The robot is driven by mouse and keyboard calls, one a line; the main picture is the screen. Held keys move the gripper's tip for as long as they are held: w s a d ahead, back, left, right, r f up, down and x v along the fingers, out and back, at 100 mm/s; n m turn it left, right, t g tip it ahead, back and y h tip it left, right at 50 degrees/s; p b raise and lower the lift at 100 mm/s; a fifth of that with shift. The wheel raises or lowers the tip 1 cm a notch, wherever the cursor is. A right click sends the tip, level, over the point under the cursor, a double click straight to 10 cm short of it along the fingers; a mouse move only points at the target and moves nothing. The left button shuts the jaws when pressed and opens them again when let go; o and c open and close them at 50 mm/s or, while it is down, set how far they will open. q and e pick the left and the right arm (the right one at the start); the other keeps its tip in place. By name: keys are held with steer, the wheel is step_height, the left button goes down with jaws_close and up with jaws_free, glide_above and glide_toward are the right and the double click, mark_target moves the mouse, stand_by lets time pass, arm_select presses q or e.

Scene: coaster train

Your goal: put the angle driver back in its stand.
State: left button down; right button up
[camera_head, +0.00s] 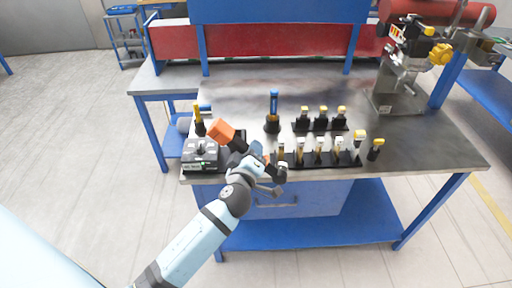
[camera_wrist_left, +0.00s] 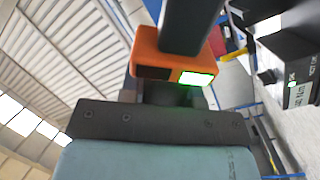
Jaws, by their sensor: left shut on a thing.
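The angle driver (camera_head: 222,132) has an orange block at one end and a black body; it slants over the front left of the workbench. My left gripper (camera_head: 256,160) is shut on it, and my wrist and hand hide part of its body. In the left wrist view the orange block of the driver (camera_wrist_left: 172,59) shows a lit green display, with a black shaft above it. The driver is tilted, and its orange end points up and left. I cannot tell for sure which holder is its stand. My right gripper is out of view.
A grey-and-black device (camera_head: 201,153) sits at the bench's front left corner, beside the driver. A blue-topped tool (camera_head: 273,105) stands upright in a round black base. Two rows of yellow-topped pieces (camera_head: 323,118) stand to the right. The bench's back middle (camera_head: 235,95) is clear.

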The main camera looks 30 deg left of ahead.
arm_select(q)
steer(key=w+a+f+m+g+y+b, duration=0.2)
steer(key=w+a+f+m+y, duration=0.2)
steer(key=a, duration=0.4)
steer(key=f+m, duration=0.1)
steer(key=m, duration=0.1)
steer(key=shift+w+m, duration=0.15)
steer(key=shift+m, duration=0.15)
steer(key=shift+a+f+b, duration=0.1)
steer(key=shift+a+b, duration=0.05)
steer(key=shift+b, duration=0.25)
stand_by(0.4)
